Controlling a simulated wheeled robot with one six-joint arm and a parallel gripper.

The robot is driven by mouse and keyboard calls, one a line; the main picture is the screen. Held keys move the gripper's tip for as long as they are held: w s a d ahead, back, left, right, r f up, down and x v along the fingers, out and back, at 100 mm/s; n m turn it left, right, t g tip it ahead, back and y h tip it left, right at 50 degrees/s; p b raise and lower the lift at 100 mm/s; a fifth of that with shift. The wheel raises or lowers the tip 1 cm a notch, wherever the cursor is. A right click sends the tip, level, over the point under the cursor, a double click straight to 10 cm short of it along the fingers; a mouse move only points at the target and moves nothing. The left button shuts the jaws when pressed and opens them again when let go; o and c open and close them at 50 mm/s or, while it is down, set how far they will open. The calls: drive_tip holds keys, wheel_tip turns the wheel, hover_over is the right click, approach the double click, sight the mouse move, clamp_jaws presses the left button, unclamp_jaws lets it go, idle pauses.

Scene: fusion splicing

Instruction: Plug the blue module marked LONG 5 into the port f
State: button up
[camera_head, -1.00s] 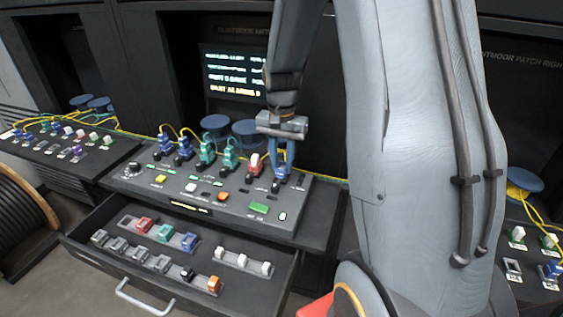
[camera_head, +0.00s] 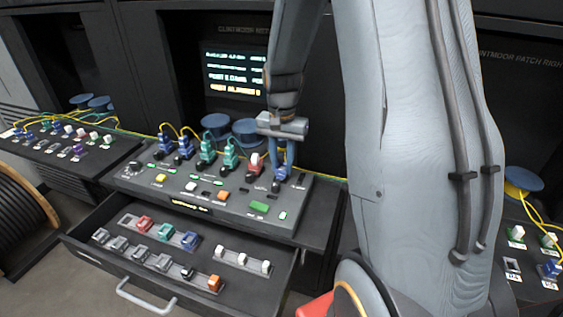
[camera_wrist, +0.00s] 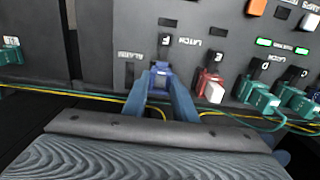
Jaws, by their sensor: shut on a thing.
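The blue module (camera_wrist: 159,76) is between the two blue fingers of my gripper (camera_wrist: 160,88) in the wrist view. It sits at the port marked F (camera_wrist: 165,41), in line with that label. How deep it is in the port cannot be told, and its LONG 5 marking is not readable. A dark latch (camera_wrist: 163,53) shows between the module and the label. In the head view my gripper (camera_head: 282,165) points down onto the blue module (camera_head: 280,174) at the right end of the console's row of ports. My gripper is shut on it.
A red-and-white module (camera_wrist: 209,87) stands close beside the fingers, with teal modules (camera_wrist: 259,98) beyond it. Yellow fibres (camera_wrist: 110,99) run close by. Below the console (camera_head: 315,200), an open drawer (camera_head: 80,245) holds several modules. A screen (camera_head: 233,75) stands behind.

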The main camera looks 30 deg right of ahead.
drive_tip(key=shift+f, duration=0.25)
drive_tip(key=o, duration=1)
drive_tip(key=shift+c, duration=0.2)
drive_tip(key=shift+r+b, duration=1.15)
drive_tip(key=shift+r, duration=2.8)
drive_tip(key=s+a+f+n, duration=0.1)
drive_tip(key=s+a+f+n+b, duration=0.1)
drive_tip(key=s+a, duration=0.1)
drive_tip(key=s+a+f+n, duration=0.1)
drive_tip(key=s+a, duration=0.1)
drive_tip(key=shift+s+a+f+n+t, duration=0.2)
drive_tip(key=shift+f+n+t, duration=0.1)
drive_tip(key=shift+n, duration=0.1)
drive_tip(key=s+a+f+n, duration=0.1)
drive_tip(key=s, duration=0.1)
drive_tip(key=s+a+f+n+b, duration=0.1)
drive_tip(key=s+a+f+n, duration=0.1)
drive_tip(key=s, duration=0.1)
drive_tip(key=s+a+f+n, duration=0.1)
drive_tip(key=s+a+n, duration=0.1)
drive_tip(key=s, duration=0.1)
drive_tip(key=shift+s+f+t, duration=0.15)
drive_tip(key=shift+s+t, duration=0.1)
drive_tip(key=shift+t, duration=0.15)
